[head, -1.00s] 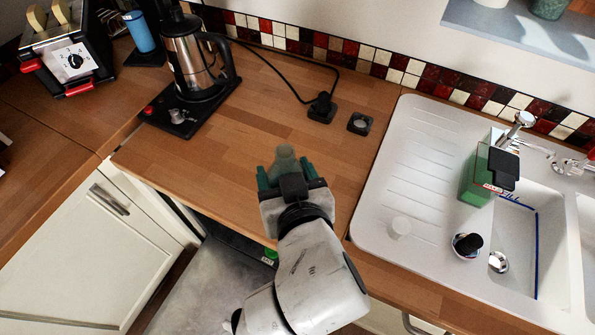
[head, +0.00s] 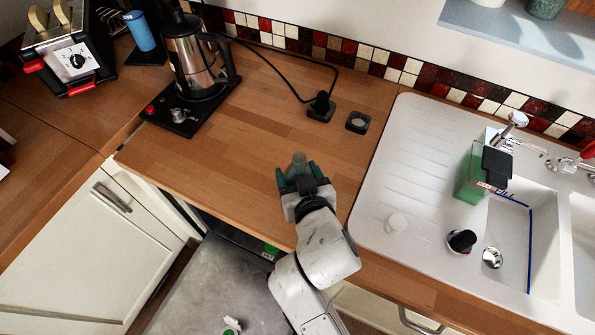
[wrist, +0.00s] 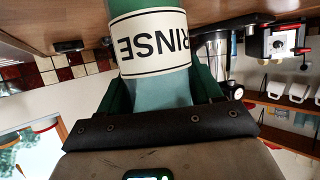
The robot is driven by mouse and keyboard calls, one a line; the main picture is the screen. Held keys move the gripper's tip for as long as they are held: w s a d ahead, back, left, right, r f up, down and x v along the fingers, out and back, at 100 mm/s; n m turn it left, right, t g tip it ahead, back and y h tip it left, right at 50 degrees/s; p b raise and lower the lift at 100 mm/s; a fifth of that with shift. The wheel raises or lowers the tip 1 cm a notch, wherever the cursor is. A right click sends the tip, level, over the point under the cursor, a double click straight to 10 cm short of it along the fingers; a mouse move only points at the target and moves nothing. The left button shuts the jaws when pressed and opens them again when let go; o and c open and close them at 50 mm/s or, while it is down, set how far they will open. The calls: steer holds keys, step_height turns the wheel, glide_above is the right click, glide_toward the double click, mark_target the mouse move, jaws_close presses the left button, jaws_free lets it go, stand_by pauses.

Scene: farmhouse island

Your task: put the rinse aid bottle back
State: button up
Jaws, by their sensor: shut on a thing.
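My gripper (head: 298,178) is shut on the rinse aid bottle (wrist: 152,50), over the wooden worktop (head: 222,150). In the wrist view the bottle is teal with a white band reading "RINSE", and the word shows upside down. The green fingers (wrist: 205,82) are on either side of it. In the head view only a small grey-green part of the bottle (head: 299,160) shows beyond the fingers. Its lower end and whether it touches the worktop cannot be told.
A kettle (head: 190,60) stands on a black base at the back left, near a toaster (head: 72,58). Black sockets (head: 357,122) sit on the worktop. At right, a white sink (head: 400,150) holds a green container (head: 470,175) and a black-topped item (head: 461,241). The worktop's middle is clear.

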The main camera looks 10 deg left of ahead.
steer(key=shift+f, duration=0.1)
steer(key=o, duration=1.6)
steer(key=shift+s, duration=0.1)
steer(key=b+v, duration=0.1)
steer(key=v, duration=1.1)
